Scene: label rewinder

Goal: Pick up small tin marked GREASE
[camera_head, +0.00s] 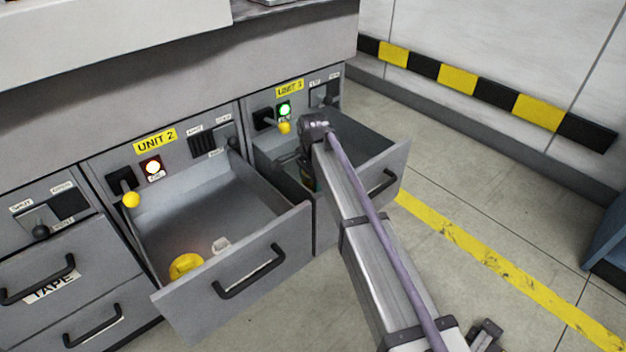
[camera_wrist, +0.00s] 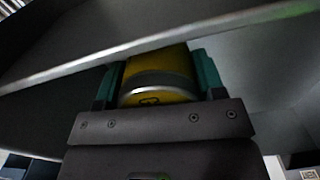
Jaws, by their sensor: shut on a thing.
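A small yellow tin (camera_wrist: 165,66) with a silvery rim shows in the wrist view. A dark mark is on it, but I cannot read any lettering. My gripper (camera_wrist: 157,82) is shut on it, with a teal finger on each side. In the head view my gripper (camera_head: 308,180) is down in the open right-hand drawer (camera_head: 374,160) under UNIT 3, mostly hidden behind my arm. The tin cannot be made out there. I cannot tell whether the tin touches the drawer floor.
The UNIT 2 drawer (camera_head: 236,278) is also open and holds a yellow round object (camera_head: 186,266) and a small whitish piece (camera_head: 221,244). A drawer edge (camera_wrist: 170,42) crosses close above the tin in the wrist view.

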